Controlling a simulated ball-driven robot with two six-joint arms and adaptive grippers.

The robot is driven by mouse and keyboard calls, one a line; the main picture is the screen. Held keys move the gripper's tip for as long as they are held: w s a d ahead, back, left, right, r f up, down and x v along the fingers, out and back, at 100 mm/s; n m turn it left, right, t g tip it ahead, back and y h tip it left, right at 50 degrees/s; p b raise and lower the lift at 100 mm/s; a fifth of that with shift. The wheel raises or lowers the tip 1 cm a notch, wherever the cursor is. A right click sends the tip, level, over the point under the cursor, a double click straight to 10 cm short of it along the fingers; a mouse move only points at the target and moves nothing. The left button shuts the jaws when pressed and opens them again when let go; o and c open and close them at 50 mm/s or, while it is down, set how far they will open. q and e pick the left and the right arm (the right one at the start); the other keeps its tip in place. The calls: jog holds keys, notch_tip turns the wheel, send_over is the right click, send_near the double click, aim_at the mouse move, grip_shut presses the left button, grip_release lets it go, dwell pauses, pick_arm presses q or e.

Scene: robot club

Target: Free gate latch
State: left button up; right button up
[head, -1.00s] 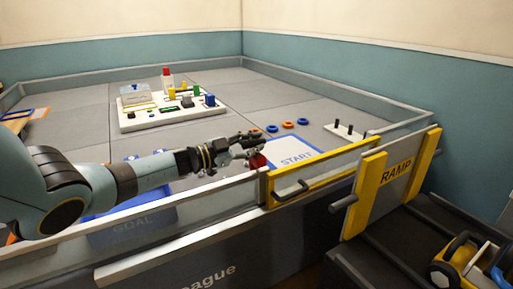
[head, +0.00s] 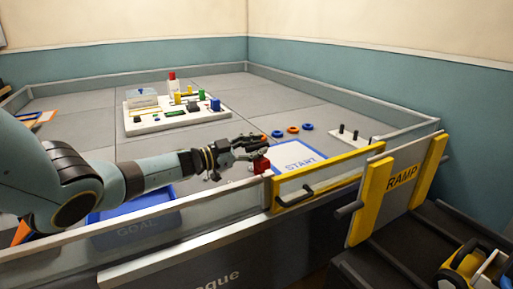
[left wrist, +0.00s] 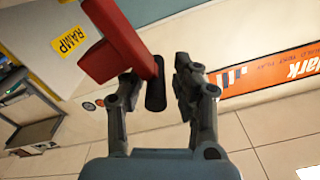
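The red gate latch (head: 261,165) shows at the left end of the yellow-framed gate (head: 325,178), on the arena's front wall. My left gripper (head: 258,147) is just above and behind the latch in the head view. Whether a finger touches the latch I cannot tell. My right gripper is not in view.
A dark handle (head: 294,195) sticks out from the gate. The yellow-edged RAMP panel (head: 402,190) stands to its right, near a yellow wheeled robot (head: 468,265). A blue GOAL bin (head: 135,212) lies below my left arm. Coloured rings (head: 293,128) lie behind the START mat (head: 300,165).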

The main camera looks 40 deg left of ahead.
pick_arm(q)
jog(key=shift+o, duration=0.6)
jog(key=shift+f, duration=0.2)
jog(key=shift+s, duration=0.1)
jog(key=v, duration=1.2)
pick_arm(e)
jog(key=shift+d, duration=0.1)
